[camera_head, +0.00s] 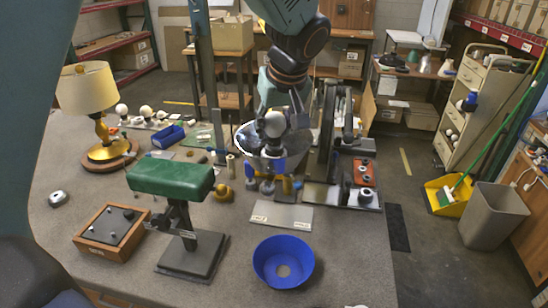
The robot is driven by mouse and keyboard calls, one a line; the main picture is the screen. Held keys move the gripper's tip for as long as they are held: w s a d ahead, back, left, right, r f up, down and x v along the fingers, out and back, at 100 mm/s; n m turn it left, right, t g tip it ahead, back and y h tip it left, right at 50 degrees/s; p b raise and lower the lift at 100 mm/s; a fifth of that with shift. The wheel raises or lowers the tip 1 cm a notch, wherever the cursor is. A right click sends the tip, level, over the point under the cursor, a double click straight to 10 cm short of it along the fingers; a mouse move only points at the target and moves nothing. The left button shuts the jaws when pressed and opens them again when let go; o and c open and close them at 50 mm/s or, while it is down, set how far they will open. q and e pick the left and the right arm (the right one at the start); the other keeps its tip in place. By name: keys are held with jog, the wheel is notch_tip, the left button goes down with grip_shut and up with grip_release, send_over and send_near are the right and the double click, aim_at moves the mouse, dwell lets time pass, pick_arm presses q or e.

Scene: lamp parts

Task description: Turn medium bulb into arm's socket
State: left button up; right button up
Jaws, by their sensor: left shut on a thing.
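A round pale bulb (272,124), which I take for the medium bulb, is at the middle of the table's back half. My left gripper (284,119) comes down from above and is shut on it. Whether the bulb touches a socket there is hidden. My right gripper is not in view.
A brass lamp (86,90) and several bulbs stand at the back left. A dark upright frame (324,135) stands close on the right.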

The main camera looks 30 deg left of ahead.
pick_arm(q)
jog(key=shift+s+f, duration=0.15)
jog(key=m+p, duration=0.1)
jog(key=m, duration=0.1)
jog(key=m+h+p, duration=0.1)
jog(key=m, duration=0.1)
jog(key=shift+t+h+p, duration=0.3)
jog(key=shift+t, duration=0.1)
jog(key=shift+m+h+p, duration=0.5)
jog(key=shift+m+p, duration=0.9)
jog(key=shift+f, duration=0.1)
jog(key=shift+m+t+h+p, duration=0.3)
jog(key=shift+m+h+p, duration=0.1)
jog(key=shift+m, duration=0.5)
jog(key=shift+m+h, duration=1.1)
jog(key=shift+m, duration=1.5)
